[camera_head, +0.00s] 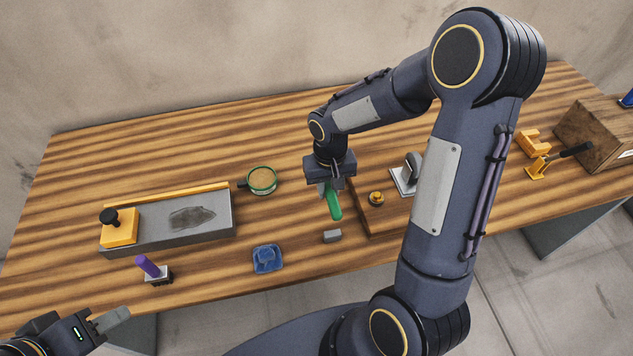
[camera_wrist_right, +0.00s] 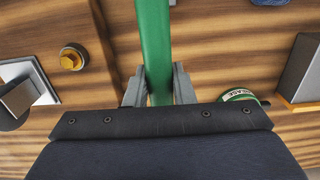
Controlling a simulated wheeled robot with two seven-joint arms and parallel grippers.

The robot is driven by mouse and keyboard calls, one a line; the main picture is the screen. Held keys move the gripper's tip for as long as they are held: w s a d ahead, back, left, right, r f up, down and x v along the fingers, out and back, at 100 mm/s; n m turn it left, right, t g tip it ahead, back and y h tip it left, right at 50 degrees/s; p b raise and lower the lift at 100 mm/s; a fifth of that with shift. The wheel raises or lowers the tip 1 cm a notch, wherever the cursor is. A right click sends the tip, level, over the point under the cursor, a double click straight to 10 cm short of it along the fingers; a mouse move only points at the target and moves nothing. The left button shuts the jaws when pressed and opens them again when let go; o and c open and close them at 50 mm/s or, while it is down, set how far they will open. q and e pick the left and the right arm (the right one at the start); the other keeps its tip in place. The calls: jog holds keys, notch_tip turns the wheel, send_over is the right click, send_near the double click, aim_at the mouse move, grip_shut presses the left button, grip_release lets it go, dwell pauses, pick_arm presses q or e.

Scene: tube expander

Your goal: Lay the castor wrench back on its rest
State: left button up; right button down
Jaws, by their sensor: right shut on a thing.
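A long green bar, which I take for the castor wrench (camera_head: 334,205), is held in my right gripper (camera_head: 324,184) over the middle of the table. In the right wrist view, the green bar (camera_wrist_right: 155,45) runs between the two grey fingers (camera_wrist_right: 159,88), which are shut on it.
Orange stands (camera_head: 537,169) and a brown box (camera_head: 590,135) are far right.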

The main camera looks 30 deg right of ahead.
jog(key=shift+w+a, duration=0.25)
pick_arm(q)
jog(key=shift+a, duration=0.25)
pick_arm(e)
jog(key=shift+s, duration=0.1)
pick_arm(q)
jog(key=shift+s, duration=0.1)
pick_arm(e)
jog(key=shift+d, duration=0.1)
